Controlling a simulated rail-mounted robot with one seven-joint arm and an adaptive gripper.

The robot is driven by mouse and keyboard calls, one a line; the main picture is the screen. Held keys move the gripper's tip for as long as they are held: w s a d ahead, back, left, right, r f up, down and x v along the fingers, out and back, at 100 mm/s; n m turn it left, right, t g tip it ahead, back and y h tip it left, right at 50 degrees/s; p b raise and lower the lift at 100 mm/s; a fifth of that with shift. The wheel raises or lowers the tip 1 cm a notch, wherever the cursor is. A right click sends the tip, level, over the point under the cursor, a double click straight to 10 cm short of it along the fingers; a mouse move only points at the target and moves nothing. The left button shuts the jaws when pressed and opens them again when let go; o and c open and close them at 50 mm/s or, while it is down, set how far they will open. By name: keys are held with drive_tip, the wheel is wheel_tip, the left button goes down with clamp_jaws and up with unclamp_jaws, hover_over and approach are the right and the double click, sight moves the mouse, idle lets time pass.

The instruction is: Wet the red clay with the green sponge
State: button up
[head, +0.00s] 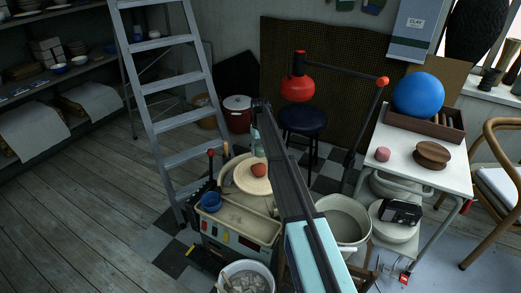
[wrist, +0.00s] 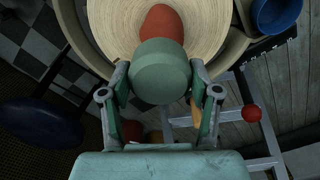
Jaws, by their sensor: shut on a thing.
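The red clay (head: 258,171) is a rounded lump on the pale wooden disc of the potter's wheel (head: 243,183). In the wrist view the clay (wrist: 163,22) is at the top, on the ringed disc (wrist: 112,28). The green sponge (wrist: 160,76) is round and thick. My gripper (wrist: 160,80) is shut on it, one finger at each side. The sponge covers the near part of the clay in the wrist view; I cannot tell whether they touch. In the head view my arm hides most of the gripper, and the sponge cannot be made out clearly.
A blue cup (head: 211,201) stands at the wheel's left edge, and it shows in the wrist view (wrist: 276,14). A grey bucket (head: 343,220) is right of the wheel. A dark stool (head: 302,121) stands behind, a ladder (head: 166,85) at left, a white table (head: 440,176) at right.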

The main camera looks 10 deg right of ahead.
drive_tip(key=b, duration=0.3)
hover_over(260, 165)
drive_tip(key=shift+f, duration=2.55)
drive_tip(key=shift+f+p, duration=0.3)
drive_tip(key=shift+f, duration=0.6)
idle(1.7)
drive_tip(key=shift+r, duration=0.1)
idle(0.3)
drive_tip(key=shift+r+p, duration=2.2)
drive_tip(key=shift+r, duration=1.8)
